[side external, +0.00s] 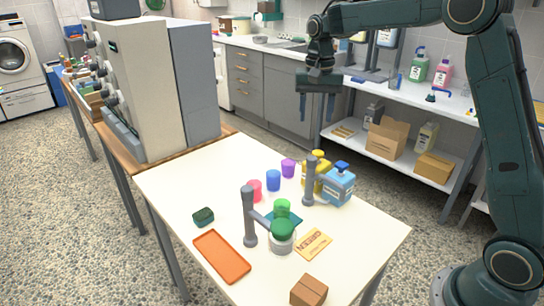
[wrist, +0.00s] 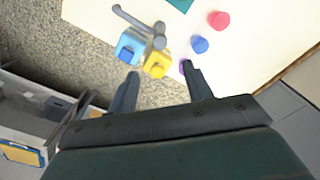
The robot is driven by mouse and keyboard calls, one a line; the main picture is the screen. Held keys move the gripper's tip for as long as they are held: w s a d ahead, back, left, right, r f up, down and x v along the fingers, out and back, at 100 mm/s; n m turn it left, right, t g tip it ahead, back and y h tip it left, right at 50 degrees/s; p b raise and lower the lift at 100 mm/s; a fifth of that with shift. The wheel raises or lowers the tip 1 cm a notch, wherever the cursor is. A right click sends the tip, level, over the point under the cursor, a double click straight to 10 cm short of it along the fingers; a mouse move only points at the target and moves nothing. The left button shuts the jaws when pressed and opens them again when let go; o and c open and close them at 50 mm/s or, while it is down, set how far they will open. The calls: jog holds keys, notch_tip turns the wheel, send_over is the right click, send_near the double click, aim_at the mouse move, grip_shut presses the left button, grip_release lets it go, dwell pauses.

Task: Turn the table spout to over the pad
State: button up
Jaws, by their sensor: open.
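Two grey posts with side arms stand on the white table (side external: 175,185). The far grey spout (side external: 309,185) stands beside the yellow and blue bottles; in the wrist view (wrist: 137,22) its arm points up-left, away from the pad. The near grey post (side external: 249,220) has an arm reaching toward a clear jar with a green top (side external: 282,236). The teal pad (side external: 294,217) lies between the posts, partly hidden by a green cup (side external: 282,206); its edge shows in the wrist view (wrist: 180,4). My gripper (side external: 319,116) is open, empty and high above the table's far side; its fingers show in the wrist view (wrist: 158,78).
A yellow bottle (side external: 320,160) and a blue bottle (side external: 339,186) crowd the far spout. Purple (side external: 288,168), blue (side external: 273,180) and red cups (side external: 255,190) stand left of it. An orange tray (side external: 222,256), a cardboard box (side external: 309,291) and a card (side external: 313,244) lie nearer.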

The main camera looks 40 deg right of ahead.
aim_at(312, 158)
jog(key=shift+f, duration=0.15)
notch_tip(312, 158, down, 14)
jog(key=shift+r, duration=0.25)
dwell(0.5)
grip_shut()
